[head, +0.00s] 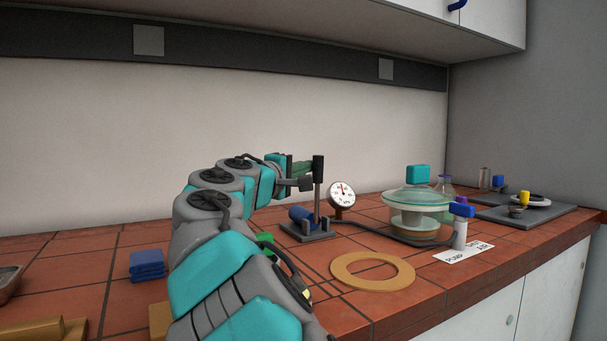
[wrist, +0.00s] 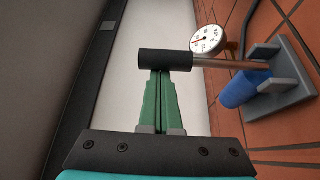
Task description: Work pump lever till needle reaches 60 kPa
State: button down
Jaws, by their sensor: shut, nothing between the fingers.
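The hand pump has a grey base (head: 318,235), a blue cylinder (head: 300,215) and an upright lever with a black handle (head: 318,168). In the wrist view the black handle (wrist: 165,60) lies across the fingertips, with the blue cylinder (wrist: 243,88) to the right. My gripper (head: 309,169) is shut with nothing between its green fingers (wrist: 161,73). Its tips are at the handle's side; whether they touch I cannot tell. The round white gauge (head: 342,192) stands right of the pump. It also shows in the wrist view (wrist: 208,39). Its red needle shows, but the numbers are too small to read.
A dark hose (head: 385,236) runs from the pump towards a glass vessel (head: 417,200) with a teal knob. A blue-handled valve (head: 460,225) stands by a label (head: 463,252). A tan ring (head: 372,271) lies in front. Blue folded cloth (head: 147,265) lies left of my arm.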

jog(key=shift+s+d+f, duration=0.1)
jog(key=s+m+b, duration=0.1)
jog(key=b, duration=0.1)
jog(key=s+d+m+b, duration=0.1)
jog(key=b, duration=0.2)
jog(key=shift+d+f+t+h, duration=0.15)
jog(key=shift+f+t+h, duration=0.2)
jog(key=shift+t+h, duration=0.05)
jog(key=shift+s+d+f+b, duration=0.3)
jog(key=shift+s+d+b, duration=0.3)
jog(key=shift+s, duration=0.25)
jog(key=shift+s+d+f+b, duration=0.3)
jog(key=shift+s+d+b, duration=0.3)
jog(key=shift+s, duration=0.25)
